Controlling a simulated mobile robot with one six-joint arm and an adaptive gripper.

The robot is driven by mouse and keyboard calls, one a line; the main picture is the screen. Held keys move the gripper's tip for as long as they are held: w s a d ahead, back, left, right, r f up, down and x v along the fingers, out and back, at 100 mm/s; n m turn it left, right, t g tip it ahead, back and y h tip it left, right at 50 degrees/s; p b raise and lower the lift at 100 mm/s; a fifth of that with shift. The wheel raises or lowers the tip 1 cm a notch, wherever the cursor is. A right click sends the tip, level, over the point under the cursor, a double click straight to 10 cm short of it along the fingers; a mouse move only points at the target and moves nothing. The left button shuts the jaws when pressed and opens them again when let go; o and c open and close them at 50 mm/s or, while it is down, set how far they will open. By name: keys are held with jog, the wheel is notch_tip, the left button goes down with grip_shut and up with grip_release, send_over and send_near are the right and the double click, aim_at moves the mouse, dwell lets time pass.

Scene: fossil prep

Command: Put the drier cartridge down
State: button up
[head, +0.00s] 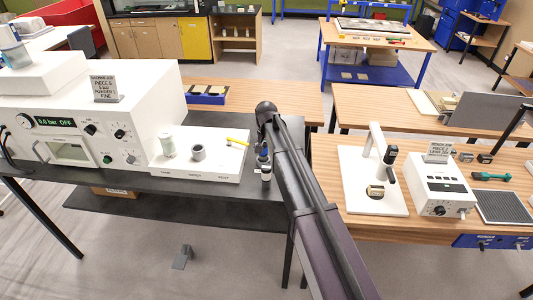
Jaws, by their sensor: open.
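My arm reaches up from the bottom of the head view, and my gripper (264,157) is at its far end, over the right end of the dark bench. The gripper is small and partly hidden by my arm. A small dark and pale cylinder (266,174) shows just below it; I cannot tell whether they touch. A pale, translucent cylinder (168,146), which looks like the drier cartridge, stands upright at the left of a white labelled tray (215,172). A grey open cup (198,152) stands in the tray's middle. The gripper is to the right of both.
A yellow-tipped tool (237,142) lies at the tray's right. A white blasting cabinet (85,120) with a display stands left of the tray. A microscope stand (374,180) and a white control box (438,188) occupy the wooden bench at right. The dark bench's front strip is clear.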

jog(key=shift+r+p, duration=0.35)
jog(key=shift+r, duration=0.2)
dwell(0.5)
jog(key=s+d+n, duration=0.1)
jog(key=s+d, duration=2.2)
jog(key=s, duration=0.3)
jog(key=shift+n, duration=0.4)
